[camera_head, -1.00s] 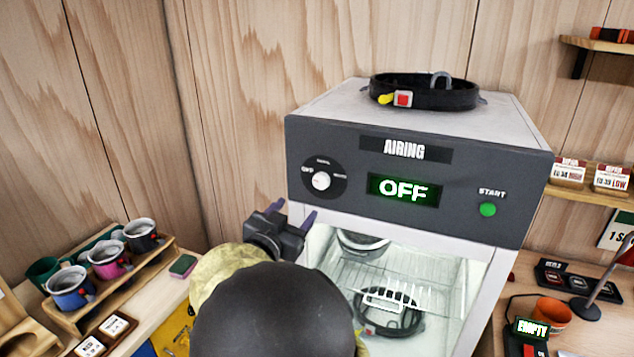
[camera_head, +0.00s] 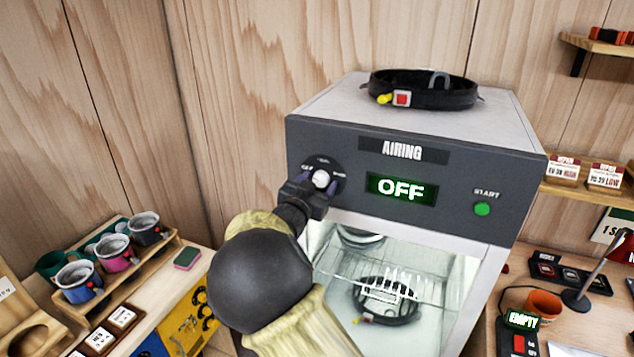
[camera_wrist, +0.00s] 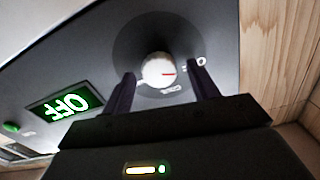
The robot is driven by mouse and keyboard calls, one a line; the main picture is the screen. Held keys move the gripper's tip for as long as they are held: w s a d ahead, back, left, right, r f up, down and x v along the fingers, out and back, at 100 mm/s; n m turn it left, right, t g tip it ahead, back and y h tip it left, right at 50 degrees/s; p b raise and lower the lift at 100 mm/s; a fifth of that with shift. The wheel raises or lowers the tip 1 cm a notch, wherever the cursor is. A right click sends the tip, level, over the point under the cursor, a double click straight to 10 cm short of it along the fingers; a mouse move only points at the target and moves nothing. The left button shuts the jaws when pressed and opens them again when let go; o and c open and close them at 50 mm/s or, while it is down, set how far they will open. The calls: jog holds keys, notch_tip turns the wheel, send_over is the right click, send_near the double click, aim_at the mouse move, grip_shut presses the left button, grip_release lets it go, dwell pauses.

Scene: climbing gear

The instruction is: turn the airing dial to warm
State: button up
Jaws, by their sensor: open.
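The airing dial (camera_head: 321,178) is a white knob on a round black plate at the left of the dark front panel. In the wrist view the knob (camera_wrist: 158,70) has a red mark pointing toward a partly hidden label at its right. The green display (camera_head: 401,189) reads OFF. My gripper (camera_head: 319,183) is at the dial with its jaws open. In the wrist view its two dark fingers (camera_wrist: 162,72) stand on either side of the knob, with gaps showing. My gripper hides the lower part of the dial plate.
A green start button (camera_head: 482,209) is at the panel's right. A black harness belt (camera_head: 424,90) lies on top of the cabinet (camera_head: 335,97); another belt (camera_head: 386,301) is inside behind the glass. Mugs (camera_head: 113,250) stand on a rack at the left.

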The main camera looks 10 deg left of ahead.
jog(key=c, duration=1)
